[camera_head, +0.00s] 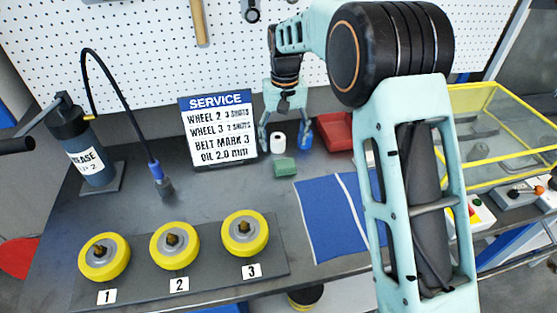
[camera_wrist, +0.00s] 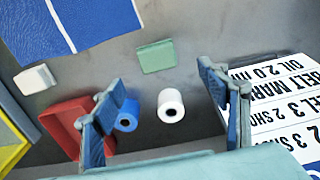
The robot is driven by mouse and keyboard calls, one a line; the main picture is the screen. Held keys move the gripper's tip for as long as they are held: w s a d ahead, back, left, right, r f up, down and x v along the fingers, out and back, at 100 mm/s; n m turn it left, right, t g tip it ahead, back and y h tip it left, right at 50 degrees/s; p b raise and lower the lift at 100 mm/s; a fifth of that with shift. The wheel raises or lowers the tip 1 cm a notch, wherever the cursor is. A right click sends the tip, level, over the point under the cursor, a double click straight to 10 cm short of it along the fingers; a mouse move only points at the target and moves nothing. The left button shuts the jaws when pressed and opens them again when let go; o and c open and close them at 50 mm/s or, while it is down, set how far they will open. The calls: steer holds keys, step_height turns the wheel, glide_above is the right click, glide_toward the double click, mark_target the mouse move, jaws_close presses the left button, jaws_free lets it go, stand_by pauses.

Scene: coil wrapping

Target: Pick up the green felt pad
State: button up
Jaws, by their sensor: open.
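The green felt pad (camera_head: 285,167) lies flat on the grey bench, just in front of a white roll (camera_head: 277,144). It also shows in the wrist view (camera_wrist: 156,56), beyond my fingertips and between their lines. My gripper (camera_head: 284,146) is open and empty, pointing down above the bench behind the pad. In the wrist view its two fingers (camera_wrist: 162,82) stand wide apart, with the white roll and a blue roll (camera_wrist: 127,118) seen between them. Nothing covers the pad in either view.
The service sign (camera_head: 218,135) stands left of my gripper. A red tray (camera_head: 335,131) is to the right. A blue mat (camera_head: 325,215) lies right of the pad. Yellow wheels (camera_head: 175,245) stand in front, and a grease pump (camera_head: 85,145) is at left. Bare bench lies left of the pad.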

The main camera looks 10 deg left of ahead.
mark_target(285, 163)
steer(key=f, duration=0.3)
steer(key=f+p, duration=0.1)
steer(key=f, duration=0.5)
steer(key=shift+d, duration=0.25)
steer(key=shift+c, duration=0.6)
steer(key=c, duration=1.1)
steer(key=shift+r, duration=0.2)
steer(key=shift+r, duration=0.6)
steer(key=s+a+r+b, duration=0.1)
steer(key=s+r, duration=0.2)
steer(key=s, duration=0.1)
steer(key=s+a+r+b, duration=0.1)
steer(key=s+r, duration=0.3)
steer(key=s, duration=0.1)
steer(key=s+a+r, duration=0.1)
steer(key=s+r, duration=0.3)
steer(key=shift+s+a+r+b, duration=0.15)
steer(key=shift+s+r+b, duration=0.15)
steer(key=shift+b, duration=0.1)
